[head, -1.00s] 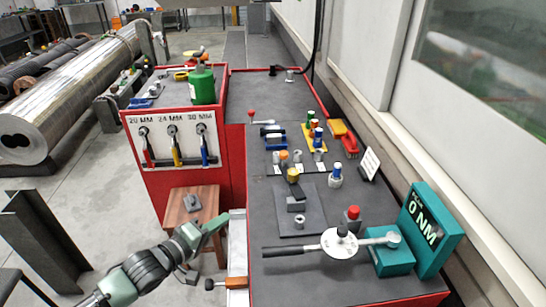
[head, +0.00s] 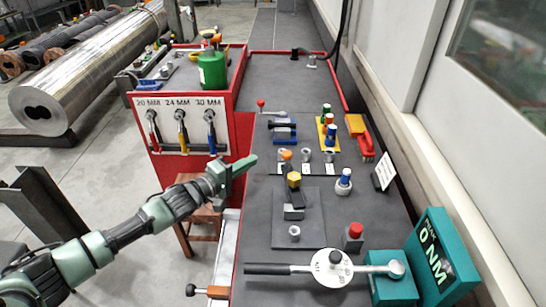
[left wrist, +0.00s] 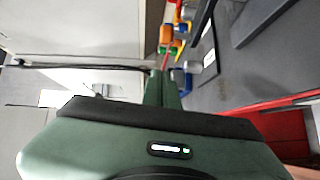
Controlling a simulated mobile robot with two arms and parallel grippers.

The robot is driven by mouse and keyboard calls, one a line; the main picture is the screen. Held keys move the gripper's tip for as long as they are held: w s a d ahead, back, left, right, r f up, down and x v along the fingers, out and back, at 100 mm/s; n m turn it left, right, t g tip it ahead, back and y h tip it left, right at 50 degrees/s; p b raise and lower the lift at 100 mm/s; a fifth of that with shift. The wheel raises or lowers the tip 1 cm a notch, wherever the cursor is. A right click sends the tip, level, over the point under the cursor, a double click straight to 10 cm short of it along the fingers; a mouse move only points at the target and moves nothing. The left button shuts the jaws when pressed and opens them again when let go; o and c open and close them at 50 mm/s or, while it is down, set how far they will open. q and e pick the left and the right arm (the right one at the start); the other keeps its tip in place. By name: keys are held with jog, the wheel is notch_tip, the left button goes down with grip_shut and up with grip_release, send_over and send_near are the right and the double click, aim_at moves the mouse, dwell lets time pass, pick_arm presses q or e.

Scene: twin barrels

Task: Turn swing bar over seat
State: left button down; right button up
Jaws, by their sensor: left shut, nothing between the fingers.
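My left gripper (head: 247,165) is shut and empty, its green fingers pointing right at the left edge of the bench top. It also shows in the left wrist view (left wrist: 163,88). On the dark plate (head: 312,236) are a grey block (head: 293,213), a yellow-topped part (head: 294,181) behind it and a grey ring-like seat (head: 295,233) in front. I cannot tell for sure which part is the swing bar. A small lever with a red knob (head: 261,103) stands farther back. The gripper is apart from the plate's parts, to their left. My right gripper is not in view.
A gauge wrench (head: 332,267) lies across the front of the bench by a teal "0 NM" display (head: 440,255). A red button (head: 355,230) stands behind it. Colored sockets and a yellow tray (head: 325,141) stand farther back. A wooden stool (head: 200,220) is left of the bench.

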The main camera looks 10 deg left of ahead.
pick_arm(q)
jog(key=w+d, duration=0.4)
jog(key=d, duration=0.2)
jog(key=shift+w+f, duration=0.25)
jog(key=shift+f, duration=0.2)
jog(key=shift+a+p, duration=0.1)
jog(key=shift+p, duration=0.2)
